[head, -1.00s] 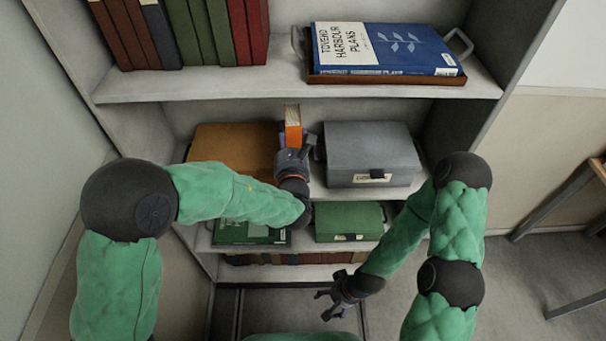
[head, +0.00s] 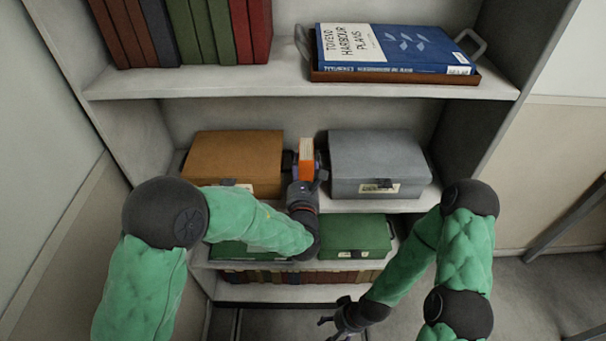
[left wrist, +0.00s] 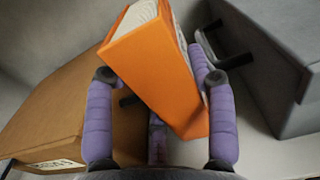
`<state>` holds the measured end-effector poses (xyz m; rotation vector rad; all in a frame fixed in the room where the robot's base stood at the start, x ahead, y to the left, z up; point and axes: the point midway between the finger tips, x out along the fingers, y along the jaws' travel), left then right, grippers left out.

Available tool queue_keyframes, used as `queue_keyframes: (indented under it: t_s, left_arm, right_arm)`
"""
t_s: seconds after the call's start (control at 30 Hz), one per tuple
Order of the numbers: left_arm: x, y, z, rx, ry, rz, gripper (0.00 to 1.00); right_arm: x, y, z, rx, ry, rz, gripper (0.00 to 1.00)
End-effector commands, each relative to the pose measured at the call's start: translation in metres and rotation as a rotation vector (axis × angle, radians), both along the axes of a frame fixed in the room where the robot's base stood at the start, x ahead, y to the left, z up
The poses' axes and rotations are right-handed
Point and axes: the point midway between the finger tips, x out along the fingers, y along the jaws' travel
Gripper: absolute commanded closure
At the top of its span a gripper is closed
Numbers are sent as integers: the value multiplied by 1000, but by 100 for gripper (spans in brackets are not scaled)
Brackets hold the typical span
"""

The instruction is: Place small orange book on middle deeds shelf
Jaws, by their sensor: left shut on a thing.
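The small orange book (head: 306,158) is upright between the two boxes on the middle shelf (head: 345,205). My left gripper (head: 305,175) is shut on it, with a finger on each side. In the left wrist view the orange book (left wrist: 160,80) shows its orange spine and pale page edges, tilted in the picture, between the purple fingers. Whether its base touches the shelf cannot be told.
A brown box (head: 235,158) stands left of the book and a grey box (head: 378,160) right, with a narrow gap between them. A green box (head: 355,235) sits below. Above are a blue book (head: 395,48) on a tray and a row of books (head: 185,35).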

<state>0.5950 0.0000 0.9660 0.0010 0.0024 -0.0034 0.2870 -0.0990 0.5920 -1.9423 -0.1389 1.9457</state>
Motion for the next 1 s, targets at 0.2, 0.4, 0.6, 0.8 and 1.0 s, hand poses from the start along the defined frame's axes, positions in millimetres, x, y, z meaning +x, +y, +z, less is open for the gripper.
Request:
queue_keyframes:
  t_s: [0.2, 0.4, 0.6, 0.8, 1.0]
  left_arm:
    - [0, 0, -2, -2, -4, 0, 88]
    - [0, 0, -5, -2, -4, 0, 88]
    - [0, 0, -5, -1, -1, 0, 21]
    - [0, 0, -5, -1, -1, 0, 21]
    - [-2, 0, -1, 0, -1, -1, 21]
  right_arm:
    - [0, 0, -1, 0, 0, 0, 21]
    - [0, 0, -5, 0, 0, 0, 21]
    - [0, 0, -5, 0, 0, 0, 21]
    - [0, 0, -5, 0, 0, 0, 21]
    - [0, 0, 1, 0, 0, 0, 21]
